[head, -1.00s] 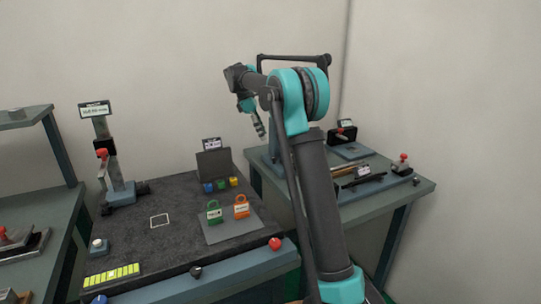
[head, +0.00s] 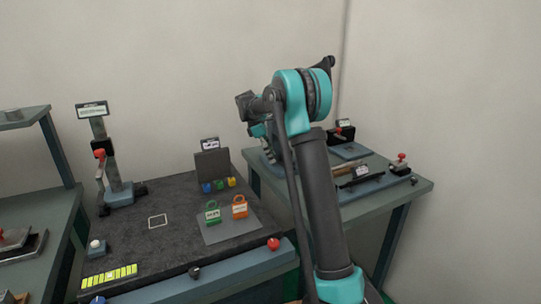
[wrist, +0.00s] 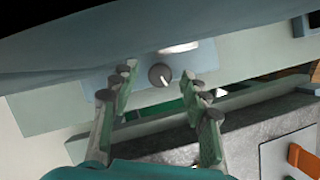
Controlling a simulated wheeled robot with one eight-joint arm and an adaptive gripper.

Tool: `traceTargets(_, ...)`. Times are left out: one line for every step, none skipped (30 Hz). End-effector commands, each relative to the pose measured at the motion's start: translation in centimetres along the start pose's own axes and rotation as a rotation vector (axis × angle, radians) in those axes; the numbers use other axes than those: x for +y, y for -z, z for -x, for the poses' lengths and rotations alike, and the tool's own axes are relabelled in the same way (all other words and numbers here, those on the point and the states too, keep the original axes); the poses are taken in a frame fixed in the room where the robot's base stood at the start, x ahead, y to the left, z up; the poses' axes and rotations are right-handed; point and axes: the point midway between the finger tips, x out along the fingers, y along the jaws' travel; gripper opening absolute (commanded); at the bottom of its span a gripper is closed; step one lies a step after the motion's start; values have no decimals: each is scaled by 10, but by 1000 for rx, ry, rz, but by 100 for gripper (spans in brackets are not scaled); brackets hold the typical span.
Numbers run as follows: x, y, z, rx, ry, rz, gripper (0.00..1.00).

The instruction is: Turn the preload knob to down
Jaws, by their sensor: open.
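In the wrist view the preload knob (wrist: 159,74) is a small dark round knob with a pale pointer line, on a light blue plate. The pointer runs toward the lower right in this view, and I can read no label beside it. My gripper (wrist: 161,84) is open, with its fingers on the left and right of the knob in the picture. I see no contact, and the gap in depth is unclear. In the head view my gripper (head: 268,150) is mostly hidden behind my arm, and I cannot make out the knob.
The right bench holds a black lever tool (head: 363,180). A pale bright part (wrist: 180,47) lies beside the knob.

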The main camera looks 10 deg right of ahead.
Motion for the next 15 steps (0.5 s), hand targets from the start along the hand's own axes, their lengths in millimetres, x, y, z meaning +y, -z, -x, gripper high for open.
traceTargets(0, 0, 0, 0, 0, 0, 44)
traceTargets(0, 0, 0, 0, 0, 0, 40)
traceTargets(0, 0, 0, 0, 0, 0, 35)
traceTargets(0, 0, 0, 0, 0, 0, 31)
traceTargets(0, 0, 0, 0, 0, 0, 28)
traceTargets(0, 0, 0, 0, 0, 0, 23)
traceTargets(0, 0, 0, 0, 0, 0, 19)
traceTargets(0, 0, 0, 0, 0, 0, 15)
traceTargets(0, 0, 0, 0, 0, 0, 10)
traceTargets(0, 0, 0, 0, 0, 0, 6)
traceTargets(0, 0, 0, 0, 0, 0, 3)
traceTargets(0, 0, 0, 0, 0, 0, 0)
traceTargets(0, 0, 0, 0, 0, 0, 0)
traceTargets(0, 0, 0, 0, 0, -1, 0)
traceTargets(0, 0, 0, 0, 2, -5, 0)
